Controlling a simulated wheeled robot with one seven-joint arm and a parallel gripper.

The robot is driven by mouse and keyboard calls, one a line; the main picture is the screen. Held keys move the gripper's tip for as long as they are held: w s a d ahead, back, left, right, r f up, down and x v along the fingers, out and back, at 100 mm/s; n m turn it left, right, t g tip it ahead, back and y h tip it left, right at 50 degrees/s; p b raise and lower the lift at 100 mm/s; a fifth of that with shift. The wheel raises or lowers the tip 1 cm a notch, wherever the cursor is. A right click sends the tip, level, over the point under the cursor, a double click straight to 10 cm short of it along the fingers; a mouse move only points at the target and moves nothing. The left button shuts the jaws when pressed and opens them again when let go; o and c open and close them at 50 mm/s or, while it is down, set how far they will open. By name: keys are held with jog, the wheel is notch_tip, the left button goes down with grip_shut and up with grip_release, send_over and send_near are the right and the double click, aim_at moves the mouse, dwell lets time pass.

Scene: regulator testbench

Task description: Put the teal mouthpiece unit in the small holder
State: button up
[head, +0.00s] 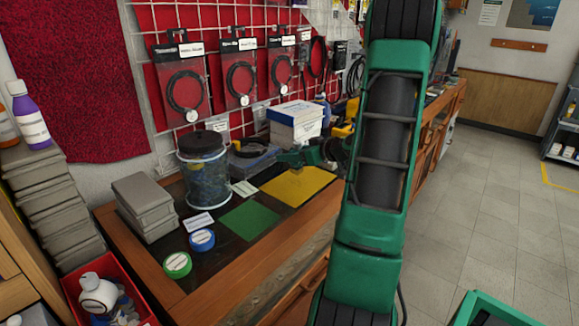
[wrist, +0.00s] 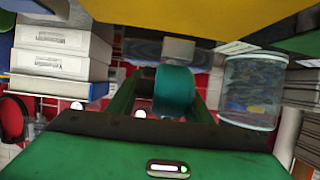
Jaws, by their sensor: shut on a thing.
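The teal mouthpiece unit (wrist: 173,91) shows in the wrist view as a rounded teal body between the two green fingers. My gripper (wrist: 168,98) is shut on it. In the head view my gripper (head: 300,157) is over the back part of the workbench, near the yellow mat (head: 298,184), and partly hidden by my arm. The wrist picture is upside down, with the yellow mat (wrist: 190,15) along its top. A small grey block (wrist: 178,50) shows just beyond the mouthpiece unit; I cannot tell whether it is the small holder. I cannot make out the holder in the head view.
A clear lidded bucket (head: 205,170), a green mat (head: 249,220), stacked grey boxes (head: 145,205) and two tape rolls (head: 202,240) are on the bench. White boxes (head: 295,122) stand behind the gripper. Packaged hoses hang on the wall grid. The floor at right is open.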

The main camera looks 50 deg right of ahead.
jog(key=shift+f, duration=1.95)
jog(key=o, duration=1.2)
